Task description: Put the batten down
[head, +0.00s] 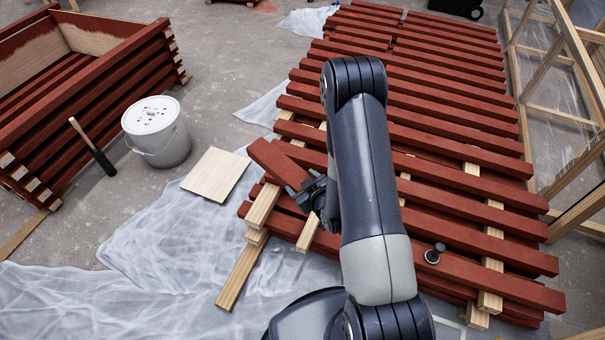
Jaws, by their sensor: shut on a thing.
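My gripper (312,193) is in the middle of the head view, shut on a red-brown painted batten (275,163). The held batten's left end sticks out past the gripper to the upper left, at an angle to the other battens. The rest of it is hidden behind my arm. Below and around it is a stack of similar red battens (455,175), laid in rows across bare wooden bearers (262,207). I cannot tell whether the held batten touches the stack.
A red slatted box (110,90) stands beyond. Plastic sheeting (170,250) covers the floor. A small dark knob-like object (434,254) is on the stack. A wooden frame (560,110) stands right.

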